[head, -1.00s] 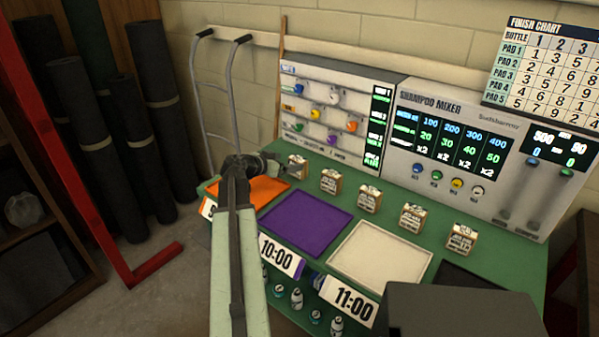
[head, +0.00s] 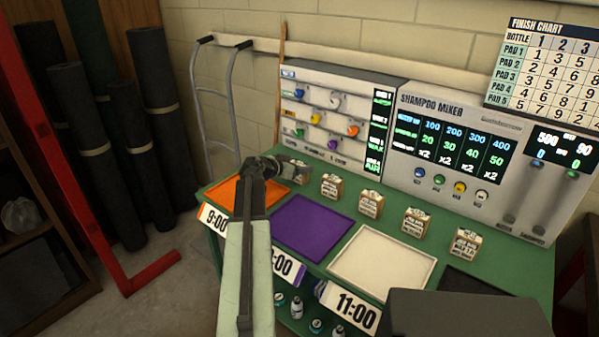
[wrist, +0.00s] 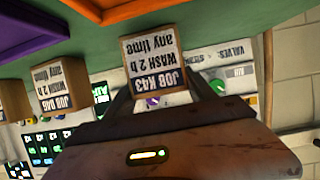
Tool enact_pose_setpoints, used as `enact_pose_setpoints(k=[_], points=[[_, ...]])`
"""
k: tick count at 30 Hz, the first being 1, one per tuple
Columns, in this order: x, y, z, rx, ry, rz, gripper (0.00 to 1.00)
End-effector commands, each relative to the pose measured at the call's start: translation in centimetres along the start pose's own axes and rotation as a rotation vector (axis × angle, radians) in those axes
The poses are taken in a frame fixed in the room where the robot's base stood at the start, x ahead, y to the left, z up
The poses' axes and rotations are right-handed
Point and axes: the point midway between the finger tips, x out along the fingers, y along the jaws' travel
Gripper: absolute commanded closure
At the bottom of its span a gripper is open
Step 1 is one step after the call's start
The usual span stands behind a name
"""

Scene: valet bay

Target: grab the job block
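The nearest job block (wrist: 155,65) is a small tan block with a white label reading "JOB K43, WASH 2 h, any time". It stands on the green bench at the left end of a row of blocks, partly hidden by my gripper in the head view (head: 300,172). My gripper (wrist: 162,92) has its fingers apart, one at each side of the block's near end in the wrist view. I cannot tell whether either finger touches it. In the head view my gripper (head: 283,167) is just left of the block, above the orange pad's back edge.
Other job blocks (head: 331,186) (head: 371,204) stand in a row to the right. Orange (head: 285,197), purple (head: 312,226) and white (head: 382,262) pads lie in front. A valve panel (head: 335,115) and the shampoo mixer (head: 470,150) stand close behind the blocks.

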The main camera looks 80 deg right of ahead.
Motion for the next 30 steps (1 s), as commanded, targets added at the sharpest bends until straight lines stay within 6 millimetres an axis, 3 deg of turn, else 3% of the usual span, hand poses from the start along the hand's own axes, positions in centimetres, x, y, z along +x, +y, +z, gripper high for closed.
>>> enact_pose_setpoints(k=[1,3,4,14,23,30], points=[[0.0,0.0,0.0,0.0,0.0,0.001,0.58],[0.0,0.0,0.0,0.0,0.0,0.001,0.78],[0.0,0.0,0.0,0.0,0.0,0.001,0.81],[-0.2,0.1,-0.6,0.0,0.0,0.001,0.81],[-1.5,0.1,-3.8,0.0,0.0,0.001,0.81],[-6.1,2.8,-1.9,-0.001,0.0,0.0,0.81]])
